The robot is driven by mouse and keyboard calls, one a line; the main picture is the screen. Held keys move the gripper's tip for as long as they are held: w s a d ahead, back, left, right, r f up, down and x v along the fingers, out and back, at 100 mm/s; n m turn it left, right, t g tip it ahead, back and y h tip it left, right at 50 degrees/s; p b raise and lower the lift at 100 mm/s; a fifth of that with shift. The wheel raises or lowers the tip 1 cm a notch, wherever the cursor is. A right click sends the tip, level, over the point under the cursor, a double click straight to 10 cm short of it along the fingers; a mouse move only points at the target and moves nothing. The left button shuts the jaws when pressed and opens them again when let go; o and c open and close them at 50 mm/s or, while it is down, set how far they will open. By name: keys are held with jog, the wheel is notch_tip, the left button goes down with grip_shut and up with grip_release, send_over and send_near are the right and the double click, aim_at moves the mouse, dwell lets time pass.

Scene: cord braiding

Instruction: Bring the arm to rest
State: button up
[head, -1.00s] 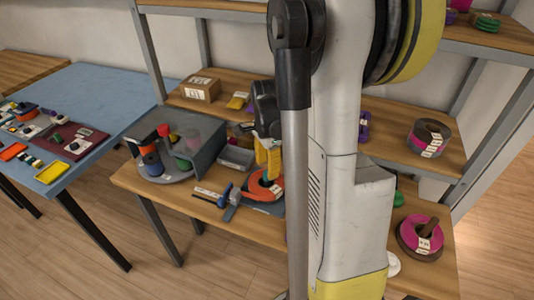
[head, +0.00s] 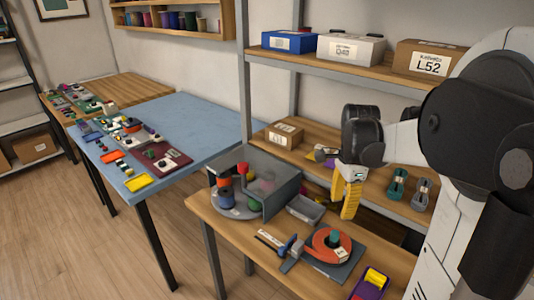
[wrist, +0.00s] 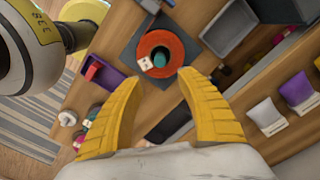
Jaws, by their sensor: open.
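My gripper (head: 346,195) has yellow fingers and hangs in the air above the wooden bench in the head view, near the shelf. In the wrist view its two yellow fingers (wrist: 155,110) are spread apart with nothing between them. An orange ring-shaped spool (head: 328,246) with a dark green piece in its middle lies on a dark grey pad (head: 315,269) on the bench. The spool also shows in the wrist view (wrist: 152,43), beyond the fingertips and apart from them. My arm is bent at the right of the head view.
A blue clamp-like tool (head: 287,248), a grey tray (head: 306,208), a round turntable with a grey screen (head: 283,199), and a purple bin (head: 371,283) stand on the bench. Shelves with boxes (head: 425,60) rise behind. A blue table (head: 190,122) is at left; floor before it is clear.

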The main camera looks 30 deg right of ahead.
jog(key=s+a+r+n+t, duration=0.2)
jog(key=a+n+t, duration=0.1)
jog(key=a+n, duration=0.7)
jog(key=s+a+r+n+t, duration=0.2)
jog(key=s+a+n+t, duration=0.1)
jog(key=a+n, duration=0.8)
jog(key=a+t, duration=0.1)
jog(key=a, duration=0.3)
jog(key=shift+s+a+r+n, duration=0.2)
jog(key=shift+s+a+n, duration=0.05)
jog(key=shift+a+n, duration=0.05)
